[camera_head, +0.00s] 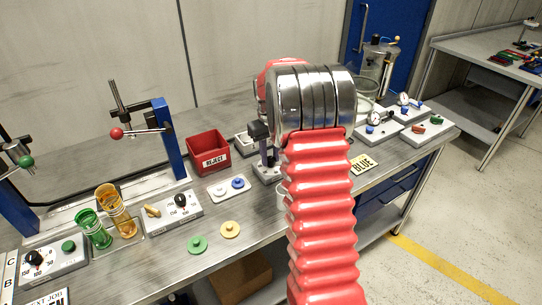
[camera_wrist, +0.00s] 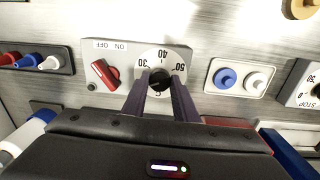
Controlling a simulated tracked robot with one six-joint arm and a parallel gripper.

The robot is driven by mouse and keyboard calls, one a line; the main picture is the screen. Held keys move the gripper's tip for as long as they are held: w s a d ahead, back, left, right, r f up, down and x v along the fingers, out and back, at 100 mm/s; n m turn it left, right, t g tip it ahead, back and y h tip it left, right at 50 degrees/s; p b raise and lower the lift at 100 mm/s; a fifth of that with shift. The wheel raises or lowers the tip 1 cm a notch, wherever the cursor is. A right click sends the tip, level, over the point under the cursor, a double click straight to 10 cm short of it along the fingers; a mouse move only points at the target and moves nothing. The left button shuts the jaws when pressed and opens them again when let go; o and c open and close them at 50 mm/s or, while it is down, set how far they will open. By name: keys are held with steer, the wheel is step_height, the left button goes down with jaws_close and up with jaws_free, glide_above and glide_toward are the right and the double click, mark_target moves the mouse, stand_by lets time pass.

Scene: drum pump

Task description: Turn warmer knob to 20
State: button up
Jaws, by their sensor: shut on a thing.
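The warmer shows in the wrist view as a grey panel with a white dial face (camera_wrist: 163,58). Its dial appears upside down, with 30, 40 and 50 readable; no 20 can be made out. The black knob (camera_wrist: 160,78) sits at the dial's middle, and its pointer is too small to read. My gripper (camera_wrist: 162,92) is shut on this knob, with one dark purple finger on each side. In the head view, my dark gripper (camera_head: 261,140) stands over the grey warmer box (camera_head: 268,175), and the knob is hidden there.
A red switch (camera_wrist: 105,74) marked ON OFF is on the same panel, left of the knob. A tray with blue and white discs (camera_head: 229,188) is close beside the warmer. The red REJECT bin (camera_head: 208,150) stands behind that tray. Green (camera_head: 197,244) and yellow discs (camera_head: 230,230) lie in front.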

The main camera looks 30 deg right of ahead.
mark_target(269, 159)
steer(key=shift+n, duration=0.6)
steer(key=o, duration=1.1)
steer(key=shift+c, duration=0.2)
step_height(269, 159, up, 14)
steer(key=shift+a+f, duration=0.15)
steer(key=shift+a, duration=0.05)
